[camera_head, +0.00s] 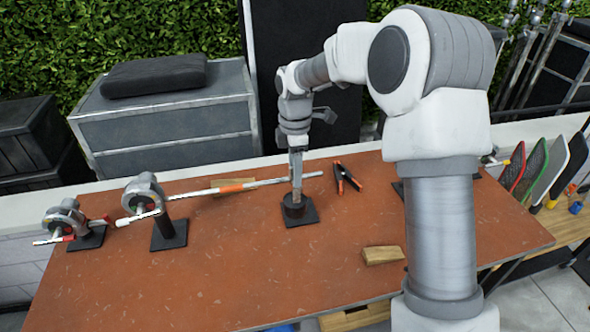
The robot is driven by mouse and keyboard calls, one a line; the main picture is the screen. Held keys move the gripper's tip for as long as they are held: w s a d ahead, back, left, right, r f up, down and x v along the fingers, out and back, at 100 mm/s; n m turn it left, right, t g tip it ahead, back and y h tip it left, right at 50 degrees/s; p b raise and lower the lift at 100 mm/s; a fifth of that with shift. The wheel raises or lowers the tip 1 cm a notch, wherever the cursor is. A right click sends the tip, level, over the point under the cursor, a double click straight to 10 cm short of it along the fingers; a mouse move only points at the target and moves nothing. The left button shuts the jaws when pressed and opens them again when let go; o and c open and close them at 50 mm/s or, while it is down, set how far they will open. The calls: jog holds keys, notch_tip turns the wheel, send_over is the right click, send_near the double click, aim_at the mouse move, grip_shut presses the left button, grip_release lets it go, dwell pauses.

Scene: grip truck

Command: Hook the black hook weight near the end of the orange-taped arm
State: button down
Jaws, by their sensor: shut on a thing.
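The black hook weight (292,209) is a short dark cylinder at a square black pad (305,219) in the middle of the table. My gripper (296,189) points straight down right above it and is shut on its upper part. The weight's hook is hidden by the fingers. The orange-taped arm (262,183) is a thin silver rod reaching right from a clamp head on a black stand (168,236). Its orange tape (228,189) is near mid-length. Its right end (314,175) shows just right of my gripper; whether they touch I cannot tell.
Another clamp (65,218) with a short rod stands at the far left. Black and orange spring clamps (347,178) lie right of my gripper. A wooden block (382,255) lies near the front. The red-brown table (220,285) is clear at front left.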

jog(key=shift+w+r, duration=0.1)
jog(key=shift+w, duration=0.1)
jog(key=shift+w+a+p, duration=0.25)
jog(key=shift+w+p, duration=0.5)
jog(key=shift+w, duration=0.3)
jog(key=shift+w+a+p, duration=0.25)
jog(key=shift+w+p, duration=0.5)
jog(key=shift+w, duration=0.5)
jog(key=shift+f, duration=0.6)
jog(key=shift+f+b, duration=0.35)
jog(key=shift+b, duration=0.1)
jog(key=shift+f, duration=0.15)
jog(key=shift+c, duration=1.3)
grip_release()
jog(key=shift+f, duration=0.1)
